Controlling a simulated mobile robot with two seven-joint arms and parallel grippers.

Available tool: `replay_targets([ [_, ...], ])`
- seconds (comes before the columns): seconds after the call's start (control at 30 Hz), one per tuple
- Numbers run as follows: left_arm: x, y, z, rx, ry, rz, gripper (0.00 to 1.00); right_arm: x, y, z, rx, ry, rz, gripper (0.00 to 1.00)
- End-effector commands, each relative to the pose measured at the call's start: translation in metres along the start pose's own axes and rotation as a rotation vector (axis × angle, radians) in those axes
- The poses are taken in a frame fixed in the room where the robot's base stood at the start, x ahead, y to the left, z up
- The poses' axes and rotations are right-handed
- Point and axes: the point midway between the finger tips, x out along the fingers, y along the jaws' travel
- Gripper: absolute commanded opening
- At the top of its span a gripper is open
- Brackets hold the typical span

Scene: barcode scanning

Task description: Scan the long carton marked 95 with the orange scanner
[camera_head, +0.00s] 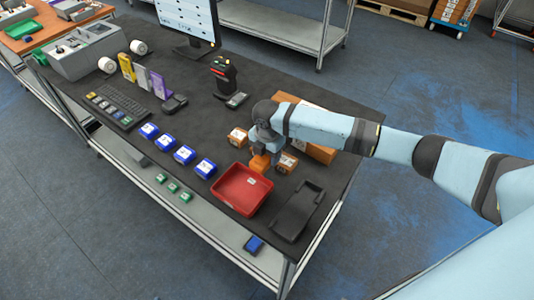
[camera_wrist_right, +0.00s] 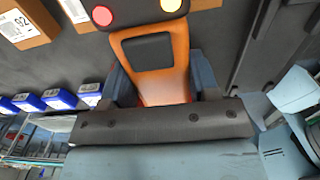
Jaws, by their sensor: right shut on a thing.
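The orange scanner (camera_wrist_right: 150,62), with a red and a yellow button, sits between the fingers of my right gripper (camera_wrist_right: 157,85) in the right wrist view. My right gripper (camera_head: 261,148) is shut on it; in the head view the scanner (camera_head: 260,163) shows as an orange patch below the wrist, low over the table. A long brown carton (camera_head: 318,153) lies on the table behind my right forearm, which hides its middle. I cannot read a number on it. My left gripper is not in view.
Two small cartons (camera_head: 237,137) (camera_head: 287,162) flank the gripper; a carton in the wrist view (camera_wrist_right: 22,22) is marked 92. A red tray (camera_head: 219,198) and a black tray (camera_head: 291,224) lie in front. A monitor (camera_head: 187,18) stands behind.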

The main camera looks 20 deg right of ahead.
Motion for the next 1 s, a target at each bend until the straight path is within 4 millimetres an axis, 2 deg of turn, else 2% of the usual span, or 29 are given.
replay_targets([
  [0.33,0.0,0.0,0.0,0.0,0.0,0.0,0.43,0.002,0.0,0.0,0.0,0.0,0.0,0.24],
  [0.7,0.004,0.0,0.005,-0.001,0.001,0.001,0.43,0.022,0.001,-0.007,0.0,0.001,0.0,0.24],
  [1.0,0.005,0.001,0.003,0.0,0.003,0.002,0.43,0.022,0.001,-0.007,0.0,0.0,0.0,0.24],
])
